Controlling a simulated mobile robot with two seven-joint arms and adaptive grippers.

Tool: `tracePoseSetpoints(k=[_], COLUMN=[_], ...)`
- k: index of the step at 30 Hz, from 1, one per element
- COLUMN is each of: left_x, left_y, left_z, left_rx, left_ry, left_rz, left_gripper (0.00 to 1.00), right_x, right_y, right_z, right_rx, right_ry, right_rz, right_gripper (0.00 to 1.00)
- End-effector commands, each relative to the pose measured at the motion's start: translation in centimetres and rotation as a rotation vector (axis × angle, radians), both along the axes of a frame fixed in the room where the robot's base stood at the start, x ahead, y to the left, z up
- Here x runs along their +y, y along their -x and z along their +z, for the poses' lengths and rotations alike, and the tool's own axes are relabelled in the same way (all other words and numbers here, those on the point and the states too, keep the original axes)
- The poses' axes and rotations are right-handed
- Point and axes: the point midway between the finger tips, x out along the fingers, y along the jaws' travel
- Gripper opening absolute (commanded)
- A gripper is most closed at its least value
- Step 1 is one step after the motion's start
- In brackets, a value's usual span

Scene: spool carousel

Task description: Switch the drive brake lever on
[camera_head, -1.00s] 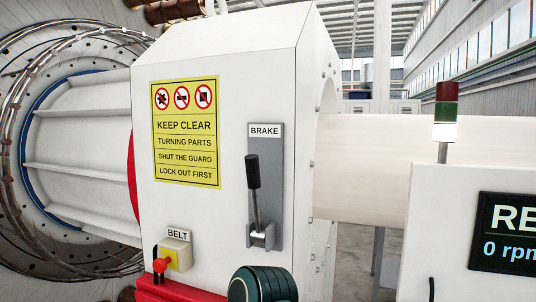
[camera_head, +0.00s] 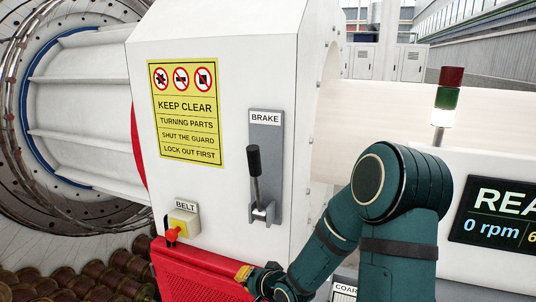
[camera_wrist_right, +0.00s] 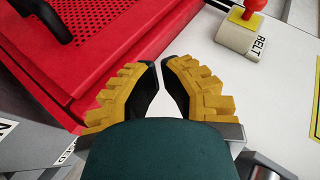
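The brake lever (camera_head: 254,172) has a black grip on a metal rod. It stands nearly upright, grip up and leaning slightly left, on a grey plate (camera_head: 275,145) labelled BRAKE on the white housing. My right gripper (camera_head: 243,273) is below and slightly left of the lever, in front of the red guard, apart from the lever. In the right wrist view its yellow-backed fingers (camera_wrist_right: 160,62) stand a little apart with nothing between them. The lever is not visible in that view. My left gripper is not in view.
A BELT box with a red knob (camera_head: 173,236) is on the housing, left of the lever; it also shows in the wrist view (camera_wrist_right: 240,30). The red guard (camera_head: 195,272) is below. A display (camera_head: 505,215) stands right. Several spools (camera_head: 80,282) lie lower left.

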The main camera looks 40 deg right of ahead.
Motion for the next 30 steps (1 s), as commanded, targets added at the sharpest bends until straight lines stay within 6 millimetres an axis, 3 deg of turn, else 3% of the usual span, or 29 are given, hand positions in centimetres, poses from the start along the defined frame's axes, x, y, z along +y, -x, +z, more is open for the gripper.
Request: tracePoseSetpoints(k=[1, 6, 15, 18, 21, 30], left_x=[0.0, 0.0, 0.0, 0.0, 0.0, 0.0], left_y=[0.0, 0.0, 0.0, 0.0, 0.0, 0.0], left_z=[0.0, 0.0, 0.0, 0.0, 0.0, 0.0], left_rx=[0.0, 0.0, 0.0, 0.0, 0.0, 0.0], left_ry=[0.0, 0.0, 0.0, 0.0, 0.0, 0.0], left_rz=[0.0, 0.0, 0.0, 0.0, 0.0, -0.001], left_gripper=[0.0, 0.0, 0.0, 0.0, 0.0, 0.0], right_x=[-2.2, -6.2, -8.6, -8.4, -8.3, -8.2], right_y=[-0.1, 1.2, 6.3, 7.8, 8.7, 9.0], right_z=[3.8, 13.5, 27.0, 29.7, 31.1, 31.6], right_rx=[-0.088, -0.308, -0.577, -0.623, -0.644, -0.652], right_ry=[-0.013, -0.085, -0.18, -0.203, -0.218, -0.227], right_rz=[-0.051, -0.136, -0.154, -0.143, -0.136, -0.133], right_gripper=[0.0, 0.0, 0.0, 0.0, 0.0, 0.0])
